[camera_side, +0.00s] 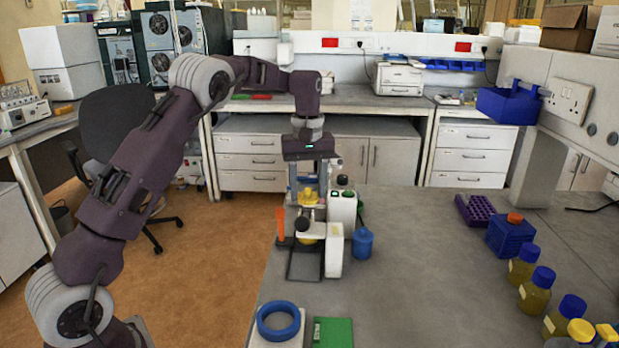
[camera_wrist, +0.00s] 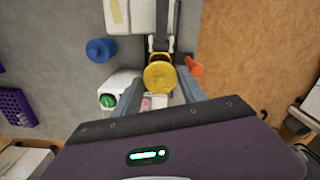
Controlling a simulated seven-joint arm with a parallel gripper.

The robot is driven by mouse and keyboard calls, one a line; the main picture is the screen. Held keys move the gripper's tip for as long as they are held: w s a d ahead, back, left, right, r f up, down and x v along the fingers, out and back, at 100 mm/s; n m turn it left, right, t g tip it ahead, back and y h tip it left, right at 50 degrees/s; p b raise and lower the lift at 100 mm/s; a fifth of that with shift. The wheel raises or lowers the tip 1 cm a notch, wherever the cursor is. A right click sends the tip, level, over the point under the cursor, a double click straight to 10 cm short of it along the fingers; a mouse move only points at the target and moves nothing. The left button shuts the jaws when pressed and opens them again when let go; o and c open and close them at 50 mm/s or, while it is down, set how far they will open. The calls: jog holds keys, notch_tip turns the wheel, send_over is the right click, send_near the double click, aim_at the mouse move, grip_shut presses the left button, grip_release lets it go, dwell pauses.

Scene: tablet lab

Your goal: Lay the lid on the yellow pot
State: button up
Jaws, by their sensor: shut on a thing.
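My gripper (camera_side: 308,194) points straight down over the narrow apparatus at the bench's left edge. Its fingers are shut on the yellow lid (camera_side: 309,199), which also shows as a round disc between the fingers in the wrist view (camera_wrist: 159,77). The yellow pot (camera_side: 307,232) stands lower, beneath the lid, with a clear gap between them in the side view. A dark ball and white parts hide some of the pot.
An orange cylinder (camera_side: 281,226) stands close left of the pot. White housings (camera_side: 334,250) and a blue bottle (camera_side: 362,244) stand close right. A blue ring (camera_side: 278,321) and green box (camera_side: 333,332) lie in front. The middle of the bench is clear; several yellow bottles stand farther right.

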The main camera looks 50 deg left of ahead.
jog(key=shift+f, duration=3.15)
jog(key=shift+f, duration=0.35)
jog(key=o, duration=1.6)
jog(key=shift+o, duration=0.6)
jog(key=shift+a, duration=0.1)
jog(key=shift+r, duration=4.25)
